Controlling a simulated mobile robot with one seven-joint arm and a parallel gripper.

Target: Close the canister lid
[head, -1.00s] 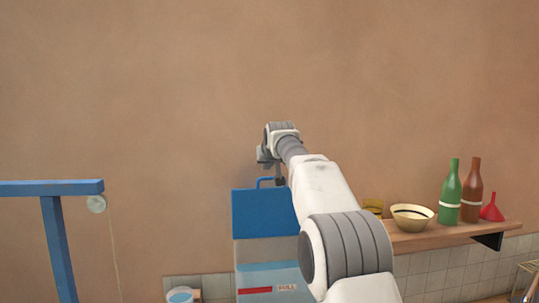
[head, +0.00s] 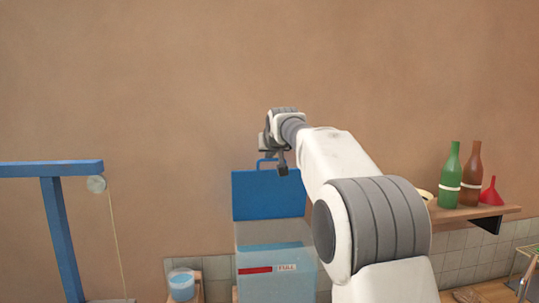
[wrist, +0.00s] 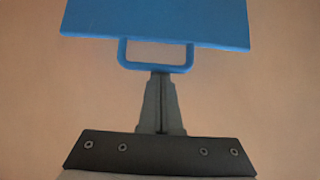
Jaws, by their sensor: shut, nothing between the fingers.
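The canister (head: 275,265) is a clear box with blue liquid inside and a "FULL" label on its front. Its blue lid (head: 268,196) stands upright at the back of the box, open, with a blue loop handle (head: 266,164) on its top edge. My gripper (head: 283,171) is at the upper right of the lid, close to the handle. In the wrist view the lid (wrist: 155,20) fills the top, and the handle (wrist: 155,68) lies just beyond my shut fingertips (wrist: 158,75). I cannot tell whether they touch. Nothing is held.
A blue post and beam (head: 60,225) with a pulley (head: 96,184) and hanging cord stand at left. A small bucket (head: 181,285) of blue liquid is left of the canister. A shelf (head: 460,215) with a green bottle (head: 450,177), brown bottle (head: 471,177) and red funnel (head: 490,194) is at right.

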